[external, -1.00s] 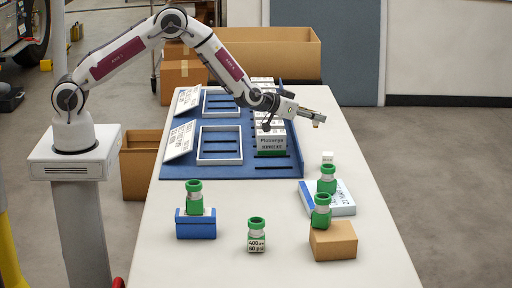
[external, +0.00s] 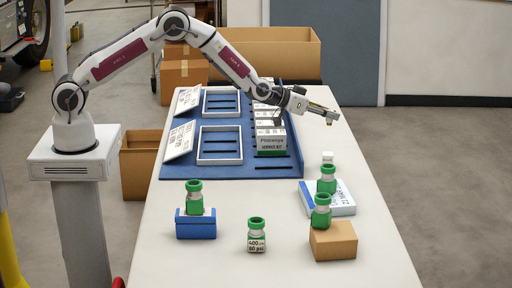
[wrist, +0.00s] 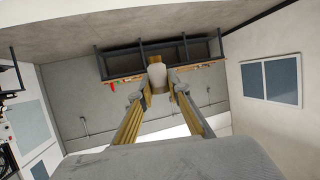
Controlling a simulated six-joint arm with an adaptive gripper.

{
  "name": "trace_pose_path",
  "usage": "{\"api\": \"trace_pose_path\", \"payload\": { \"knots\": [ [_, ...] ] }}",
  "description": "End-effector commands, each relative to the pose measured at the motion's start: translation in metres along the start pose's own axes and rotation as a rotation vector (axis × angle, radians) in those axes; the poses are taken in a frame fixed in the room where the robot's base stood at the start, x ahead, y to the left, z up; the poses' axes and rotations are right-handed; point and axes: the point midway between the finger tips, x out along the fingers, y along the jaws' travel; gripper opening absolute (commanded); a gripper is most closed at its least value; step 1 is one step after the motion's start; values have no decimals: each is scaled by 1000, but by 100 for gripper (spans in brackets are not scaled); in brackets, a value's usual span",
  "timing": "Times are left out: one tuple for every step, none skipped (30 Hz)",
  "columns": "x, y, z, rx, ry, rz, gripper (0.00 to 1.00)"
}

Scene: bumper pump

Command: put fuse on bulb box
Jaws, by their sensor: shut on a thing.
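My gripper (external: 331,116) is above the far right part of the table, to the right of the row of white boxes. In the wrist view, my gripper (wrist: 160,82) is shut on a small pale cylindrical thing, which looks like the fuse (wrist: 157,74), held at the fingertips. The fuse is too small to make out clearly in the external view. A white and blue flat box (external: 343,206) lies on the table's right side, nearer the camera, perhaps the bulb box; its label is hard to read.
A blue rack (external: 180,172) holds white frames and a row of white boxes (external: 271,141). Other green-capped bottles stand on a blue stand (external: 196,229), a cardboard box (external: 333,243) and the bare table (external: 190,268). The table's right strip near my gripper is clear.

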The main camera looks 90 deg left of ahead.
Motion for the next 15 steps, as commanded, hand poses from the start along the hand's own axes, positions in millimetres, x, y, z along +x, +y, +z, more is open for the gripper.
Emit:
{"api": "trace_pose_path", "payload": {
  "knots": [
    [1,0,3,0,-1,0,1],
    [2,0,5,0,-2,0,1],
    [3,0,7,0,-2,0,1],
    [4,0,10,0,-1,0,1],
    [5,0,13,1,-1,0,1],
    [7,0,18,1,-2,0,1],
    [9,0,22,2,-2,0,1],
    [10,0,26,1,-3,0,1],
    [12,0,30,1,-2,0,1],
    [14,0,34,0,-2,0,1],
    [16,0,38,0,-2,0,1],
    [18,0,42,0,-1,0,1],
    [19,0,46,0,-2,0,1],
    [20,0,49,1,-2,1,1],
    [21,0,52,1,-1,0,1]
  ]
}}
